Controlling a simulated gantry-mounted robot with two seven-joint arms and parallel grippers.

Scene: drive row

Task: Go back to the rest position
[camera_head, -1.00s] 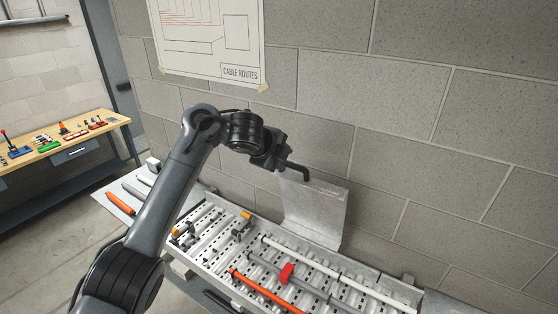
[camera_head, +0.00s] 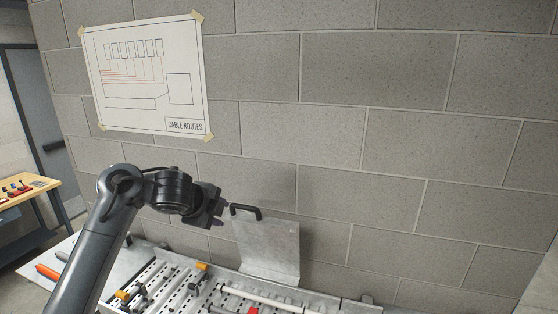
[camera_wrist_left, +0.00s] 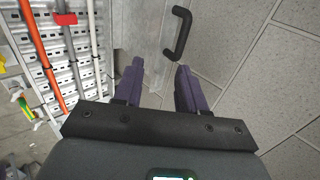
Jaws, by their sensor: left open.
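My left gripper (camera_head: 222,217) is in front of the block wall, just left of a black handle (camera_head: 246,210) on an upright grey metal panel (camera_head: 268,248). In the left wrist view its two purple fingers (camera_wrist_left: 160,68) are spread apart with nothing between them. The handle (camera_wrist_left: 180,34) shows there just beyond the fingertips, apart from them. My right gripper is in neither view.
Below the panel is a perforated metal tray (camera_head: 172,284) with white and orange rods and a red clip (camera_head: 253,311). A wooden workbench (camera_head: 22,193) stands at far left. A cable routes poster (camera_head: 150,75) hangs on the wall. The space right of the panel is clear.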

